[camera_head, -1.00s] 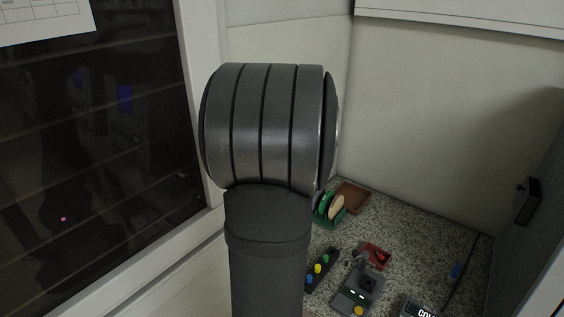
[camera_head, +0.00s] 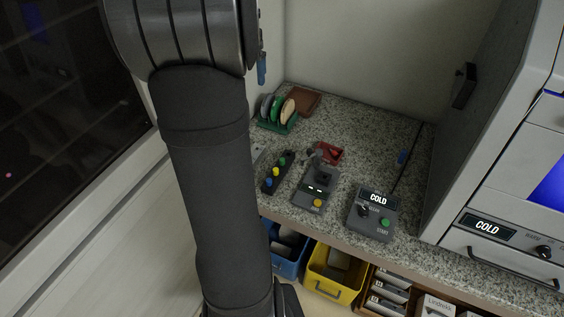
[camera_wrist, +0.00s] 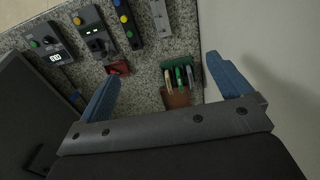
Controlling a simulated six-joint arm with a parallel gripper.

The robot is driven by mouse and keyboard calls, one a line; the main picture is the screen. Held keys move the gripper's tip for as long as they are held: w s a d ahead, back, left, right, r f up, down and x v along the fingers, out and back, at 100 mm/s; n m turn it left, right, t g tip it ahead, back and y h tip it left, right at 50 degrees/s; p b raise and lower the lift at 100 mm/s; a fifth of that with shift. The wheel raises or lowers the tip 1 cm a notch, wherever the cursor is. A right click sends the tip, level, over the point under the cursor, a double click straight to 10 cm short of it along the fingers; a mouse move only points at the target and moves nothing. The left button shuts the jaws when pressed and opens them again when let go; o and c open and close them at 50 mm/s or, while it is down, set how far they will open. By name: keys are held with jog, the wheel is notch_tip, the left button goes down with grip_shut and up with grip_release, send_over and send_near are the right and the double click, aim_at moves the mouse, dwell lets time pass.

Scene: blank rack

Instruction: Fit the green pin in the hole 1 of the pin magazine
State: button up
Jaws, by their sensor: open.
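A dark bar with green, yellow and blue pin heads in a row (camera_head: 278,174) lies on the speckled counter in the head view. Its green pin (camera_head: 282,161) is at the far end. The bar also shows at the top of the wrist view (camera_wrist: 128,27). A grey strip with small marks along it (camera_wrist: 161,18) lies beside it, possibly the pin magazine; my arm mostly hides it in the head view. My gripper (camera_wrist: 168,86) is open and empty, its two blue fingers wide apart above the counter. One blue fingertip shows beside my arm in the head view.
A green rack of discs (camera_head: 277,119), a brown tray (camera_head: 304,101) and a red piece (camera_head: 328,152) stand further back. A grey device with a yellow button (camera_head: 317,188) and a COLD control box (camera_head: 374,213) are to the right. A wall borders the counter.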

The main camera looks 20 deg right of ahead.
jog(key=c, duration=1)
jog(key=shift+c, duration=0.2)
jog(key=n+t+h, duration=0.2)
jog(key=t+h, duration=0.1)
jog(key=t, duration=0.1)
send_over(282, 160)
jog(key=s+a, duration=0.4)
jog(key=s, duration=0.2)
notch_tip(282, 160, down, 14)
jog(key=x, duration=1.7)
jog(key=shift+a, duration=0.25)
